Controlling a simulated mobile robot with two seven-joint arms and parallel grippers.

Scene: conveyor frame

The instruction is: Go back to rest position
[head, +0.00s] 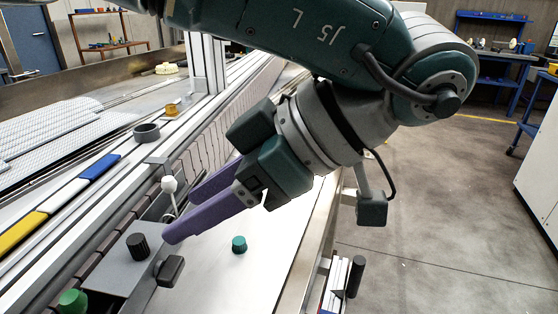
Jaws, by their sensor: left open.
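My left gripper (183,216) has two purple fingers, with its arm reaching across from the top of the head view. It is open. Its fingers hang above the control plate at the conveyor's edge, close beside a white-balled lever (169,184). I cannot tell whether a finger touches the lever. No object shows between the fingers. A small green knob-like piece (239,244) stands on the pale conveyor surface (225,285), below and right of the fingertips, apart from them. My right gripper is not in view.
A black knob (138,246), a dark block (170,270) and a green knob (72,302) sit near the conveyor's edge. Open floor (440,220) lies to the right.

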